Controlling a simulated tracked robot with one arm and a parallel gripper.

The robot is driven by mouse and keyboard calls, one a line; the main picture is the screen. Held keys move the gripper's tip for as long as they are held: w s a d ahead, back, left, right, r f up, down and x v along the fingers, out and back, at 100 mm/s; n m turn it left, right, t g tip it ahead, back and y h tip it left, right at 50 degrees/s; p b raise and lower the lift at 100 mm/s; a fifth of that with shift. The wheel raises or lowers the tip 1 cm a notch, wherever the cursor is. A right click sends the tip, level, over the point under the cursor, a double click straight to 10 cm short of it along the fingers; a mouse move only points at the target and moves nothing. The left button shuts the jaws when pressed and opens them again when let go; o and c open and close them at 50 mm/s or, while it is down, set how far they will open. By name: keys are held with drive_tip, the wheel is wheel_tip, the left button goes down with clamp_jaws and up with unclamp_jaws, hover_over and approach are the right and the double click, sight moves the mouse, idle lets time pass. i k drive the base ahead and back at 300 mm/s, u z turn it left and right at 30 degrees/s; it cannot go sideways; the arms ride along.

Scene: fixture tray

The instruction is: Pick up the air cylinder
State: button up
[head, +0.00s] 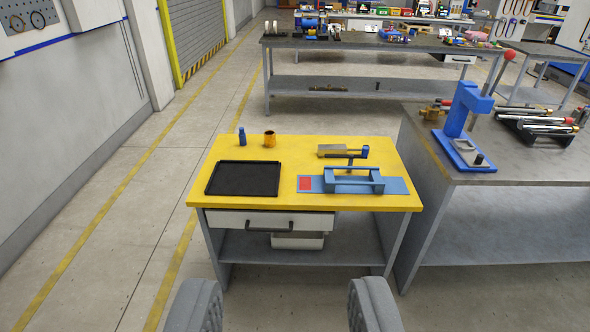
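My gripper (284,303) shows at the bottom edge as two grey fingers, wide apart with nothing between them. It is in front of the yellow-topped table (300,202) and apart from it. A short silver-and-tan body with a blue end (333,150), which looks like the air cylinder, is toward the back right of the tabletop. It appears just behind a blue fixture (345,187) with a red square. A dark upright part stands between them; I cannot tell whether they touch. A black tray (243,179) lies to the left.
A blue bottle (242,137) and an orange-brown cup (270,138) stand behind the tray. A drawer (235,219) with a dark handle is under the tabletop. A grey bench (500,215) at right holds a blue press (463,125) and racked rods (540,124). Floor at left is clear.

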sight(323, 149)
drive_tip(key=u, duration=0.05)
drive_tip(key=i, duration=3.05)
drive_tip(key=z, duration=0.2)
